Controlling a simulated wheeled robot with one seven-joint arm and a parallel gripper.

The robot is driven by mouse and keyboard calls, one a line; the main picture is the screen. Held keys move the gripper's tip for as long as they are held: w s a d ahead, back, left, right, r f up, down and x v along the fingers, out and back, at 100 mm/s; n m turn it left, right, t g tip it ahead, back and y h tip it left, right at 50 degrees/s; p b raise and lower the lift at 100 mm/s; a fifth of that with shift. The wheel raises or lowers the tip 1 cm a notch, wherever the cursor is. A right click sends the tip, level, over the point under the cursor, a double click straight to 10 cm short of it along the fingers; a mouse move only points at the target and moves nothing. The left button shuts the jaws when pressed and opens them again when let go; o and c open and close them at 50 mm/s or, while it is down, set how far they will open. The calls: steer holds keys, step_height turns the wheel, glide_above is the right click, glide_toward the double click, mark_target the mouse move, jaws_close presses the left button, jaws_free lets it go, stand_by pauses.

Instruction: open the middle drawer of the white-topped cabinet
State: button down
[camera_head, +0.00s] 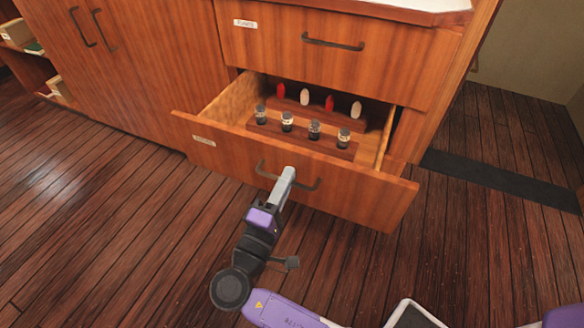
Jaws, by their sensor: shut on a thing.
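The white-topped cabinet (345,75) is reddish-brown wood, with a bit of its white top (425,5) at the upper edge. The drawer (365,196) below the uppermost visible one is pulled well out, with its inside showing. It has a dark bar handle (309,187) and a small pale label at its left. My gripper (287,173) is shut on this handle near its middle, in front of the drawer face. The fingertips partly cover the handle. Whether another drawer lies below is hidden by the open drawer front.
Small dark bottles (314,130) and red and white items (329,103) stand in wooden racks inside the drawer. The upper drawer (333,43) is shut. Cupboard doors (115,75) are shut at left. Plank floor (100,235) is clear in front; a dark strip (500,180) crosses it at right.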

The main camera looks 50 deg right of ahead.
steer(key=shift+s+a+f, duration=0.1)
steer(key=shift+s+a, duration=0.05)
steer(key=shift+a, duration=0.25)
steer(key=c, duration=1.8)
jaws_free()
steer(key=shift+p+v, duration=0.85)
steer(key=shift+v, duration=3.05)
